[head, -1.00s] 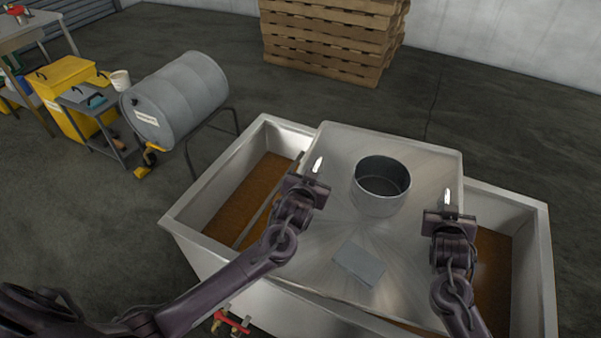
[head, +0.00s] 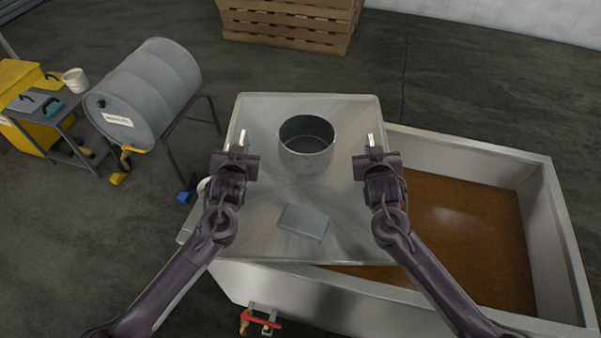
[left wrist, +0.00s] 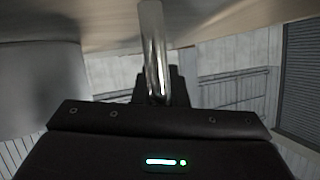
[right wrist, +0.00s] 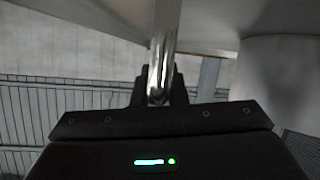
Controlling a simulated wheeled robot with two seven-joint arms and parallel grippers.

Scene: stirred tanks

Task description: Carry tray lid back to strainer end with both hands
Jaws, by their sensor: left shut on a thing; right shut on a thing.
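The tray lid (head: 262,232) is a flat, square metal sheet with a low rim. It lies over the left end of the open metal tank (head: 556,215). A round metal strainer pot (head: 307,146) and a small grey block (head: 303,222) sit on it. My left gripper (head: 242,142) is shut on the lid near its left side, and my right gripper (head: 371,144) is shut on it near its right side. The wrist views show bright metal held in the left jaws (left wrist: 155,60) and right jaws (right wrist: 162,60). Whether the lid touches the tank rim is unclear.
Brown liquid (head: 450,220) fills the uncovered right part of the tank. A red-handled valve (head: 258,319) juts from its front. A grey drum (head: 150,95) on a stand is at the left, beside a small cart (head: 65,130). A pallet stack (head: 288,22) stands behind.

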